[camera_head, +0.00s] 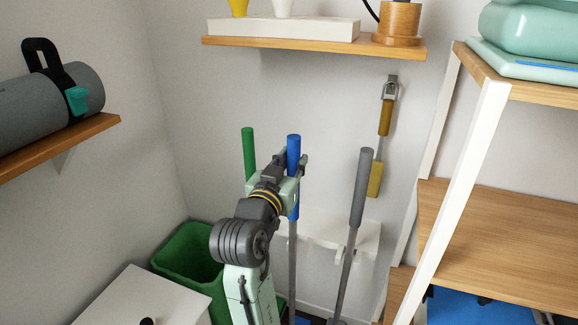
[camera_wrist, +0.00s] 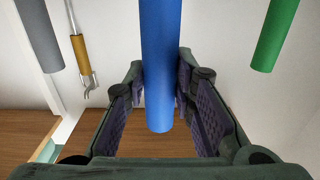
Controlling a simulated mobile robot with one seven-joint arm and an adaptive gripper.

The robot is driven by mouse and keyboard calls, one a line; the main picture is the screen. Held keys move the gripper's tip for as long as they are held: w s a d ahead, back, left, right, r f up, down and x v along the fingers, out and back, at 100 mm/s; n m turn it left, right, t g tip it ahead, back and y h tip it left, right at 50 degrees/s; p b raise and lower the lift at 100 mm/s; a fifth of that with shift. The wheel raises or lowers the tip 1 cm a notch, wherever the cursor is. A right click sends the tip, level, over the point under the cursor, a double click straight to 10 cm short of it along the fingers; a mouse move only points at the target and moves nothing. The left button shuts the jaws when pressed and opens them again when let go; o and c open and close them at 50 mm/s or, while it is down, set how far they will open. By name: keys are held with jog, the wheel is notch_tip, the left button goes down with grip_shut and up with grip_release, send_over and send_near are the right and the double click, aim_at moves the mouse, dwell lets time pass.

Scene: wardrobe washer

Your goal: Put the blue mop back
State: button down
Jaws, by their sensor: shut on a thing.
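The blue mop has a blue handle (camera_head: 294,155) on a grey pole and stands roughly upright near the back wall in the head view. In the wrist view the blue handle (camera_wrist: 160,70) runs between the two fingers of my gripper (camera_wrist: 160,100). A white wall holder (camera_head: 325,240) with prongs is on the back wall, between the blue mop and the grey-handled tool. I cannot tell whether the blue mop's pole touches the holder.
A green handle (camera_head: 249,155) stands left of the blue one, and a grey-handled tool (camera_head: 361,190) leans at right. A green bin (camera_head: 190,255) and white cabinet (camera_head: 145,300) are at lower left. A wooden shelf (camera_head: 310,47) is above; a shelving rack (camera_head: 485,150) stands at right.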

jog(key=shift+w+d+f, duration=0.2)
jog(key=shift+w+d, duration=0.05)
jog(key=shift+w, duration=0.35)
jog(key=shift+w+d+f+b, duration=0.25)
jog(key=shift+w+f, duration=0.1)
jog(key=shift+w, duration=0.45)
jog(key=shift+w+d+f+b, duration=0.3)
jog(key=shift+w+f, duration=0.1)
jog(key=shift+w, duration=0.45)
jog(key=shift+w+d+f+b, duration=0.25)
jog(key=shift+w+f, duration=0.1)
jog(key=shift+w, duration=0.45)
jog(key=shift+f, duration=0.4)
jog(key=c, duration=1.6)
grip_release()
jog(key=o, duration=0.3)
